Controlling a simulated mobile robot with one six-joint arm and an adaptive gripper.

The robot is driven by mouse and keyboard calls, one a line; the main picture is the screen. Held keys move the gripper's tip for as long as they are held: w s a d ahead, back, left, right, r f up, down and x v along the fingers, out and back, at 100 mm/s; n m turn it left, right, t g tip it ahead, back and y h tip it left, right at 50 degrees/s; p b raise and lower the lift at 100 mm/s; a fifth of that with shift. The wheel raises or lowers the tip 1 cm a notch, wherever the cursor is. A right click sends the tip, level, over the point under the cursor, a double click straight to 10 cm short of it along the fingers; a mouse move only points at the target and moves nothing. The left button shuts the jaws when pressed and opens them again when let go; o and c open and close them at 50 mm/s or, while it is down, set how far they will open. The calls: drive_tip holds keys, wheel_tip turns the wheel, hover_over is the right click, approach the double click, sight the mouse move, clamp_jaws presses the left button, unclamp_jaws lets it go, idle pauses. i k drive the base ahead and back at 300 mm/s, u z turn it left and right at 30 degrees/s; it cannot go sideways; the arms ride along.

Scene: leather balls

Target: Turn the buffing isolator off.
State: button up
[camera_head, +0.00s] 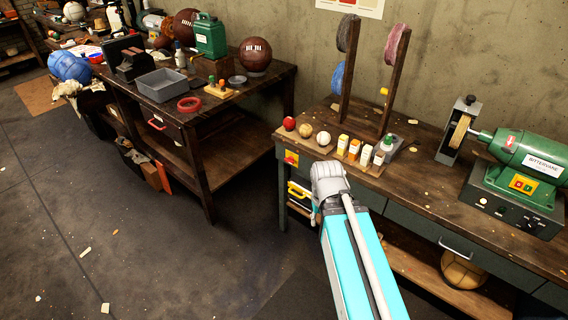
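A green buffing machine (530,160) stands on the right-hand bench, with a buffing wheel (459,135) at its left.
Small bottles and boxes (354,150), three small balls (306,130) and upright wooden posts (395,80) stand on the right bench (425,190). A drawer handle (455,248) sticks out in front. The left table (230,105) is cluttered. The floor (130,230) between is mostly clear.

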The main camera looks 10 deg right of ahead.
sight(290, 159)
drive_tip(key=u, duration=0.55)
drive_tip(key=k, duration=1.35)
drive_tip(key=u, duration=0.75)
drive_tip(key=i, duration=1.25)
drive_tip(key=z, duration=0.45)
drive_tip(key=i, duration=0.7)
drive_tip(key=z, duration=0.65)
